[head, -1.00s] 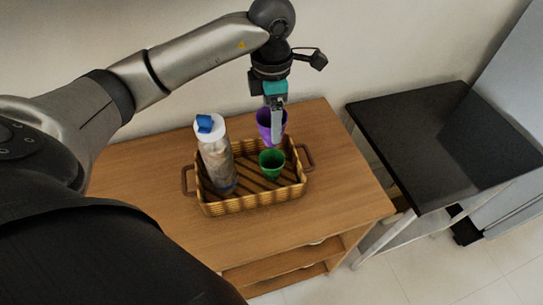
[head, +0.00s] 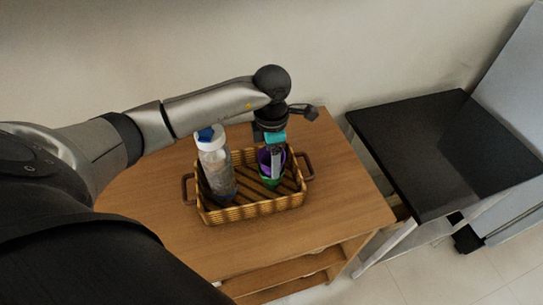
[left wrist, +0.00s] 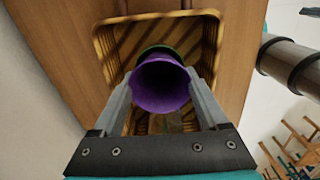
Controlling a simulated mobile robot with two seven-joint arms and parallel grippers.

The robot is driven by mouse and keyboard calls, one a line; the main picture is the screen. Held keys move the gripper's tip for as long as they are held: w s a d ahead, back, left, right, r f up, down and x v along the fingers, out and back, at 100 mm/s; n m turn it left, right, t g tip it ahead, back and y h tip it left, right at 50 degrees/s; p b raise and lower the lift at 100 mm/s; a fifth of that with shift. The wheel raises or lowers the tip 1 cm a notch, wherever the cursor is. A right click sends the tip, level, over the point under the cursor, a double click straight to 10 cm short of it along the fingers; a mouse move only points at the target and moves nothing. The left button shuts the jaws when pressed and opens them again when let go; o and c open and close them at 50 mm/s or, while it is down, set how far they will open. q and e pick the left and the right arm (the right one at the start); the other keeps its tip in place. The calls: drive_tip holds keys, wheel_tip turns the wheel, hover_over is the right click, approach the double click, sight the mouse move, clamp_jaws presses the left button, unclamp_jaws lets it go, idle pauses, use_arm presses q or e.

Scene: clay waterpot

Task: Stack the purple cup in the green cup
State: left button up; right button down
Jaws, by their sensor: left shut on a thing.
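The purple cup (left wrist: 160,85) is between the fingers of my left gripper (left wrist: 160,92), which is shut on it. In the head view the purple cup (head: 264,158) sits low over the green cup (head: 271,181), its lower part seemingly inside it. The green cup stands in the wicker basket (head: 250,211). In the left wrist view only a green rim (left wrist: 158,50) shows behind the purple cup, so how deep the purple cup sits is hidden. My left gripper (head: 272,172) points down over the basket's right half. My right gripper is not in view.
A clear bottle with a blue and white cap (head: 216,165) stands in the basket's left half, close to my left forearm. The basket rests on a wooden table (head: 345,200). A black-topped table (head: 440,150) stands to the right.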

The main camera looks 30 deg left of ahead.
use_arm(q)
drive_tip(key=shift+f+b, duration=0.6)
drive_tip(key=shift+s, duration=0.1)
drive_tip(key=o, duration=1.2)
drive_tip(key=shift+o, duration=0.2)
drive_tip(key=shift+r, duration=0.1)
drive_tip(key=shift+r+p, duration=0.55)
drive_tip(key=shift+p, duration=0.1)
wheel_tip(320, 180, up, 12)
